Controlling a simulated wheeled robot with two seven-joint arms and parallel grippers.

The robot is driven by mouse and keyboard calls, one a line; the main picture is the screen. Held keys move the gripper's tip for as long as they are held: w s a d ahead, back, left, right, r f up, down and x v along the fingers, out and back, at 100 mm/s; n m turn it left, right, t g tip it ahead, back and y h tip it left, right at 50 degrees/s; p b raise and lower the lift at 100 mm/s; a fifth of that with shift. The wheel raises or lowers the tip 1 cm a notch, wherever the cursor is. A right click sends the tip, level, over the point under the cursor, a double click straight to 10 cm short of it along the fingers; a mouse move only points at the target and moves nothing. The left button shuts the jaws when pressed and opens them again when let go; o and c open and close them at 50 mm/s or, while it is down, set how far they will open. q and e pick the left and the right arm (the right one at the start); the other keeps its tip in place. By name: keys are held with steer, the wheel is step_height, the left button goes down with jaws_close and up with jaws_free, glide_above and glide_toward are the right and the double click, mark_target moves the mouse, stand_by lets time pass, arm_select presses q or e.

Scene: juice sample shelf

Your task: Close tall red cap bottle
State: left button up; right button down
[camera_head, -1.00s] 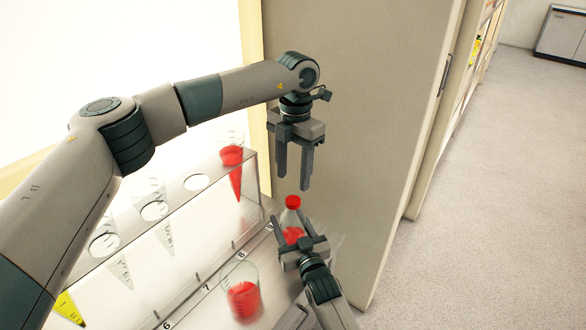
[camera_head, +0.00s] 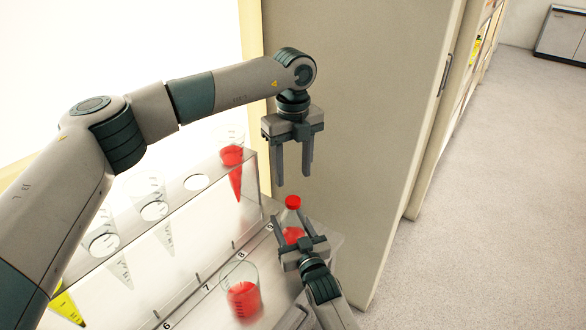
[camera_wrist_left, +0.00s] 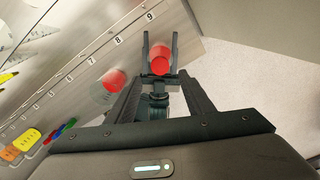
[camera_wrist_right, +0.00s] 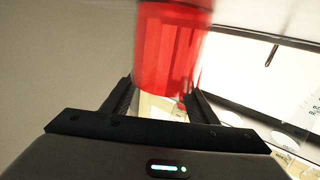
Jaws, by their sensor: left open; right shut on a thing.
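The bottle (camera_head: 291,217) is clear, with red liquid and a red cap (camera_head: 293,202) on its top. It stands upright near position 9 on the shelf. My right gripper (camera_head: 290,232) is shut on the bottle's body from the front. In the right wrist view, red liquid (camera_wrist_right: 170,50) fills the space beyond the fingers. My left gripper (camera_head: 293,180) is open and empty, pointing down above the cap. In the left wrist view, the cap (camera_wrist_left: 160,66) lies beyond and between the open fingers. Whether the cap is tight cannot be told.
A beaker of red liquid (camera_head: 243,300) stands near position 8. A clear rack (camera_head: 180,215) behind it holds conical tubes, one with red liquid (camera_head: 235,175) and one with yellow (camera_head: 66,307). A beige cabinet side (camera_head: 370,130) rises close to the right.

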mark_target(293, 200)
arm_select(q)
steer(key=shift+f, duration=0.1)
stand_by(0.4)
steer(key=shift+f, duration=3.9)
steer(key=shift+c, duration=0.3)
steer(key=c, duration=1.1)
